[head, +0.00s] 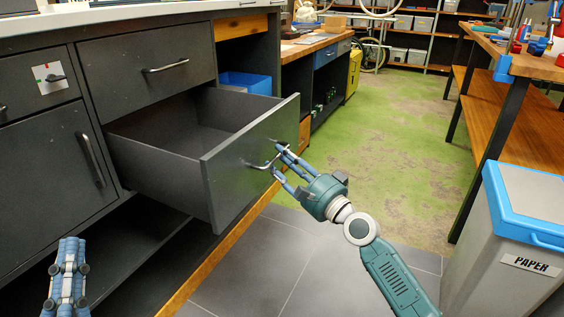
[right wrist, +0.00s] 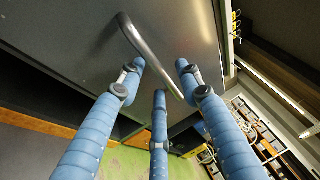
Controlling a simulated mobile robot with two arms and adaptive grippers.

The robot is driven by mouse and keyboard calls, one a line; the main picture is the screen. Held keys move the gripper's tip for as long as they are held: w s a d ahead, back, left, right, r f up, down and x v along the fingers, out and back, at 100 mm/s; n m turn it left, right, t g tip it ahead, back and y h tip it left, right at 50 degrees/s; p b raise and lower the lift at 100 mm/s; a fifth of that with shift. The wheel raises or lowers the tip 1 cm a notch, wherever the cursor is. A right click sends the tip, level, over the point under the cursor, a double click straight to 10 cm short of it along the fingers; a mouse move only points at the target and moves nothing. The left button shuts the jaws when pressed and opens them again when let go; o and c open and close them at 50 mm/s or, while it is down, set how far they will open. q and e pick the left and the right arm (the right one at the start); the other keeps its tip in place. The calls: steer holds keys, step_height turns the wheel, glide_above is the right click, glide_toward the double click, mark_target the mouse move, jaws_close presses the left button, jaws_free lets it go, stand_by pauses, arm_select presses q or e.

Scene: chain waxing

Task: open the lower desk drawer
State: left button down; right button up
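The lower desk drawer (head: 235,180) is grey and stands pulled well out of the desk in the head view; its visible inside looks empty. Its metal bar handle (head: 262,165) is on the front panel and also shows in the right wrist view (right wrist: 148,50). My right gripper (head: 278,161) is at the handle, its blue fingers spread apart with the bar running between them in the right wrist view. I cannot tell whether any finger touches the bar. My left gripper (head: 70,244) is at the lower left, away from the drawer, its fingers upward and close together.
A shut upper drawer (head: 150,65) is above the open one, and a cupboard door (head: 55,150) is to the left. An open shelf lies below. A grey PAPER bin (head: 520,235) with a blue rim stands at right. The floor between is clear.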

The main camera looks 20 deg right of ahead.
steer(key=shift+s, duration=0.1)
steer(key=v, duration=1.2)
